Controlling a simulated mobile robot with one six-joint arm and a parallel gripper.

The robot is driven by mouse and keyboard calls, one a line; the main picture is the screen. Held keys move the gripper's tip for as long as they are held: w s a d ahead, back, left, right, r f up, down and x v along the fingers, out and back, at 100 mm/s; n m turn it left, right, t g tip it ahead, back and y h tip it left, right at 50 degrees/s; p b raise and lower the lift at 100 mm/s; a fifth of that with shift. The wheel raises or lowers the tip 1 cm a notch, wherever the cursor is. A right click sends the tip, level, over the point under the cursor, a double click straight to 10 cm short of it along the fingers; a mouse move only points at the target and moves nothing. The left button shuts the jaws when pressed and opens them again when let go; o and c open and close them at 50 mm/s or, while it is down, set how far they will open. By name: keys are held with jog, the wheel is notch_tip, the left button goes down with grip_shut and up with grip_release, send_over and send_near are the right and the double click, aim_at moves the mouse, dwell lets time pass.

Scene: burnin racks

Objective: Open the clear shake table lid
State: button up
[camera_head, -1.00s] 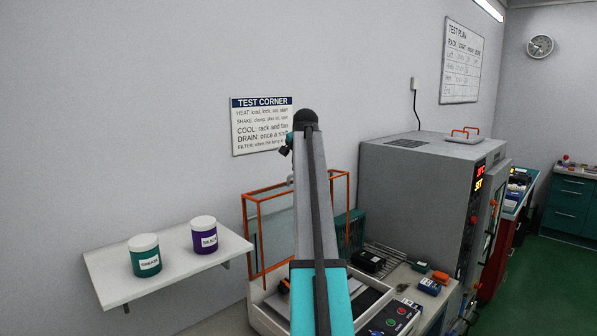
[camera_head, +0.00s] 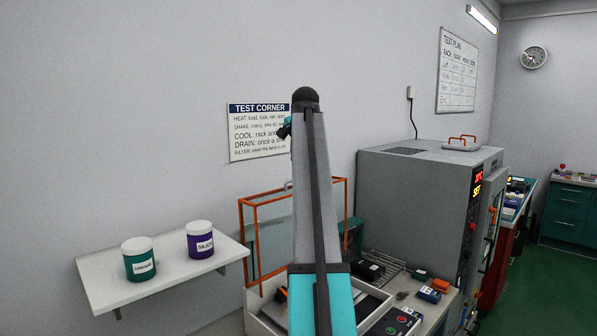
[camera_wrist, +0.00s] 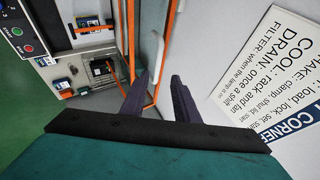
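The shake table lid (camera_head: 268,230) is a clear box with orange edges, standing over the white shake table base (camera_head: 262,322) in the head view. My arm crosses in front and hides its middle. I cannot tell from here how far the lid is tilted. In the wrist view its orange edges (camera_wrist: 131,42) run down towards my gripper (camera_wrist: 160,78). The two dark fingers are apart with a visible gap and hold nothing that I can see. One orange edge passes behind or between the fingertips; contact is unclear.
A grey oven cabinet (camera_head: 410,190) stands right of the shake table. A shelf (camera_head: 100,290) with a green jar (camera_head: 139,262) and a purple jar (camera_head: 200,242) is on the left wall. A test corner sign (camera_head: 258,145) hangs behind.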

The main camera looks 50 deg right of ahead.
jog(key=b+v, duration=0.1)
jog(key=v, duration=0.4)
dwell(0.7)
